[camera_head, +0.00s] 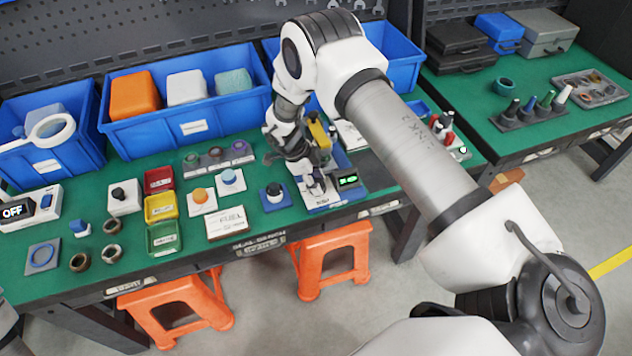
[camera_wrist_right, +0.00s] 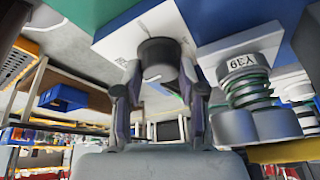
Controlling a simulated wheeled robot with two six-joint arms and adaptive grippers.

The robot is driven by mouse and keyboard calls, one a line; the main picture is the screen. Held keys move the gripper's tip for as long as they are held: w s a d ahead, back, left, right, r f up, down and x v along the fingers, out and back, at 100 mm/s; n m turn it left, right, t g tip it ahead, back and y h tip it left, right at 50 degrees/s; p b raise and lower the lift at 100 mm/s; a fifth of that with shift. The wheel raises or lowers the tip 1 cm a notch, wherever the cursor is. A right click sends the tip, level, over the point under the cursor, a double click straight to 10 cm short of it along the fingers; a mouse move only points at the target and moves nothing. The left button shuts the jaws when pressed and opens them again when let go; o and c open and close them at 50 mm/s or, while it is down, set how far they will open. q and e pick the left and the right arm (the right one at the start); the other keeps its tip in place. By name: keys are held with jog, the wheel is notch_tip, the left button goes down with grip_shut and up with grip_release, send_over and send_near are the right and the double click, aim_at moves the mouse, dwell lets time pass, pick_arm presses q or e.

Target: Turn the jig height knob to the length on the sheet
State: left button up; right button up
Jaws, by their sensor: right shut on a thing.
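The jig (camera_head: 330,201) has a blue and white base and a small display (camera_head: 348,181) with green digits too small to read. My right gripper (camera_head: 314,187) points down at the front of the jig. In the right wrist view its two fingers (camera_wrist_right: 160,78) are shut on the sides of a dark round knob (camera_wrist_right: 160,57), which stands on a white plate. A spring part marked Y39 (camera_wrist_right: 243,68) is beside the right finger. A white card (camera_head: 227,223) with print I cannot read lies left of the jig. My left gripper is out of view.
Blue bins (camera_head: 195,133) line the back of the green table (camera_head: 130,255). Red, yellow and green trays (camera_head: 162,208), a blue-based knob (camera_head: 273,195) and several rings (camera_head: 112,225) lie to the left. Orange stools (camera_head: 333,245) stand in front.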

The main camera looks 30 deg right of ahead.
dwell(0.3)
jog(key=o, duration=0.9)
jog(key=shift+s+d, duration=0.1)
jog(key=v, duration=0.8)
jog(key=shift+d, duration=0.1)
jog(key=shift+f, duration=0.1)
